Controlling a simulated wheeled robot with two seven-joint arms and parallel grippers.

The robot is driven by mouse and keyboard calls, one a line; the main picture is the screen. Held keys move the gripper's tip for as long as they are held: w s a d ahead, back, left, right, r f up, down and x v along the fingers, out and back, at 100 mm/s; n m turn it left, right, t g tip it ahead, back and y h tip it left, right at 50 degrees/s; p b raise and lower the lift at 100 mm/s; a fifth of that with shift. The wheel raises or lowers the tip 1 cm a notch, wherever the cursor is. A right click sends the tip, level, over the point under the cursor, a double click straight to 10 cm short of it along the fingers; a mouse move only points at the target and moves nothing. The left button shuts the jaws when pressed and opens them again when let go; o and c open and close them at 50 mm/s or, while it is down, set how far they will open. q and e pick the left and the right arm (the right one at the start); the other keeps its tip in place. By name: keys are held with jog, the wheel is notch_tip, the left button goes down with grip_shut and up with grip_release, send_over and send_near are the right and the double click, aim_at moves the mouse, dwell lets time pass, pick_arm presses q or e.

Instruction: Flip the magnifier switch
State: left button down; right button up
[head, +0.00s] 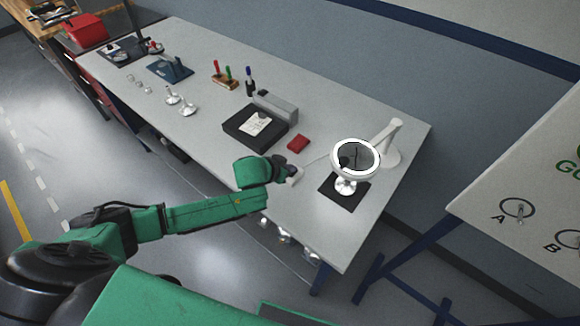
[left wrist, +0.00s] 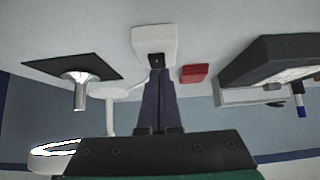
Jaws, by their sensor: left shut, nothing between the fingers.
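The magnifier (head: 355,157) is a white lamp with a round lens and a bright white ring, on a jointed white stand at the table's right end. Its ring also shows at the lower left of the left wrist view (left wrist: 55,149). A small white switch box (left wrist: 154,40) with a dark rocker (left wrist: 156,60) lies on the table, with a pale cord running toward the lamp. My left gripper (left wrist: 157,72) is shut and empty, its fingertips right at the rocker; I cannot tell whether they touch. In the head view the gripper (head: 288,172) partly hides the box.
A metal part (head: 346,185) stands on a black mat (head: 338,198) under the lens. A red block (head: 298,143) and a black tray (head: 236,128) with a paper lie near the gripper. A panel (head: 530,170) stands to the right.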

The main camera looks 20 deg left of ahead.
pick_arm(q)
jog(key=shift+w+f, duration=0.25)
jog(key=shift+w, duration=0.1)
jog(key=shift+s, duration=0.2)
jog(key=shift+s+r, duration=0.25)
jog(key=shift+w+d+r, duration=0.1)
jog(key=shift+w+d, duration=0.2)
jog(key=shift+w, duration=0.6)
pick_arm(e)
jog(key=shift+s, duration=0.35)
pick_arm(q)
jog(key=shift+r, duration=0.1)
